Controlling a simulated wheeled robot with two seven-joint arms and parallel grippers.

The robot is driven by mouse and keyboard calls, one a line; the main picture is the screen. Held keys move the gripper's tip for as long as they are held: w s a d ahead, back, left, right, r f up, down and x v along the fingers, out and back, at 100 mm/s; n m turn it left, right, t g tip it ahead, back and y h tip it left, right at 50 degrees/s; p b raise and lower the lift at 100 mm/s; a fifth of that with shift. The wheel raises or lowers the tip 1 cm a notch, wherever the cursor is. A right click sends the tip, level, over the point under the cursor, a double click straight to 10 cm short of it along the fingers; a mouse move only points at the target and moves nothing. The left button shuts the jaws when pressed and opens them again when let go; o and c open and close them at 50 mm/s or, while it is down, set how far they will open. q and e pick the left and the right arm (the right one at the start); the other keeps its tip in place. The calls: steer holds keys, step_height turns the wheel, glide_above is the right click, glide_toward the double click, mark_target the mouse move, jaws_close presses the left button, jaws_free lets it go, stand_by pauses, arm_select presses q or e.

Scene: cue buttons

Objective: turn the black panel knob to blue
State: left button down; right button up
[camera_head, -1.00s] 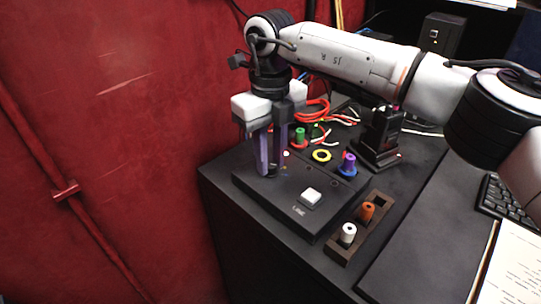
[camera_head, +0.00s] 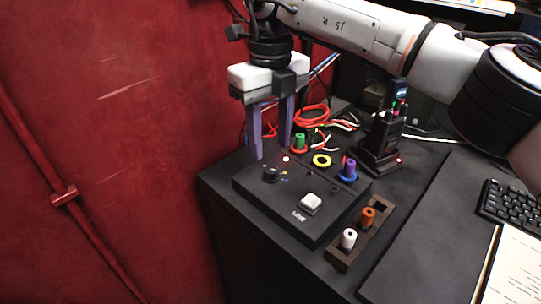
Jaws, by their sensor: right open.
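The black panel knob (camera_head: 271,174) stands near the left corner of the black panel box (camera_head: 262,202). Small coloured marks lie just right of the knob; they are too small to tell which one it points at. My right gripper (camera_head: 271,151) is open and empty, with its two purple fingers pointing down. It is above and behind the knob in the picture, and its fingers are apart from it. My left gripper is not in view.
A wooden rack (camera_head: 345,256) with orange and white pegs stands in front. A red wall (camera_head: 110,150) is at left.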

mark_target(270, 169)
step_height(270, 169, up, 5)
steer(key=shift+f, duration=0.2)
